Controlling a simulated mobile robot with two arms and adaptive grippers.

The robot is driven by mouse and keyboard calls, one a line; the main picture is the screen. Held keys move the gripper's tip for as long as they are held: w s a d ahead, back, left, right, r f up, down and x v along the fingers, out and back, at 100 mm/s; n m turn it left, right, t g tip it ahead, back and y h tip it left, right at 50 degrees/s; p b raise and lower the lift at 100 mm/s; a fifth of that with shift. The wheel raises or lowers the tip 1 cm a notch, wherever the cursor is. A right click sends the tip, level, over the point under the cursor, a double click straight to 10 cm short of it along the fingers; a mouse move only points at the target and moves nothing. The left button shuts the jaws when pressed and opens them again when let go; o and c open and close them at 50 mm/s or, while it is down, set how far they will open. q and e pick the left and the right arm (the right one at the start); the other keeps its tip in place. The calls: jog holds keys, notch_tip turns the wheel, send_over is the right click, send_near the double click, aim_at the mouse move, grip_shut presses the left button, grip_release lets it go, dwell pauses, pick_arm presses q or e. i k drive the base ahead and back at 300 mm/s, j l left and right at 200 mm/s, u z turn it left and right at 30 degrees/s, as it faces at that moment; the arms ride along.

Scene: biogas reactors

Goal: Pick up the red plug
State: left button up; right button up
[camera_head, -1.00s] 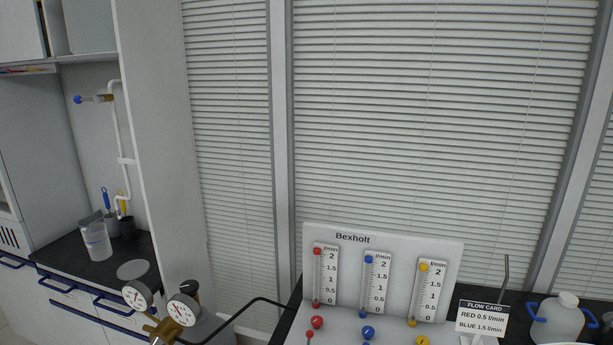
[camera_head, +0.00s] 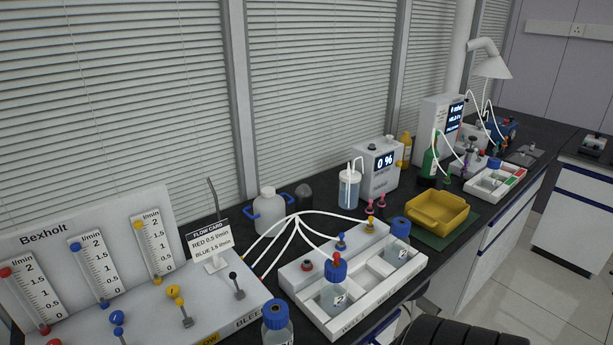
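Two small red pieces could be the red plug, and I cannot tell which is. One red piece (camera_head: 307,265) sits on the back ledge of the white bottle rack (camera_head: 290,279), in line with a blue piece (camera_head: 341,240) and a yellow piece (camera_head: 370,223). Another red piece (camera_head: 337,258) stands on the blue cap of a clear bottle (camera_head: 335,294) in the rack; a white tube appears to run to it. Neither of my grippers is in view.
The flow panel (camera_head: 96,215) with red, blue and yellow knobs stands at left, beside a flow card (camera_head: 209,238). A blue-capped bottle (camera_head: 277,327) is in front. White tubes arch behind the rack. A yellow bin (camera_head: 437,212) sits further right on the black bench.

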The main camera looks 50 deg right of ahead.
aim_at(336, 255)
jog(key=z, duration=1.9)
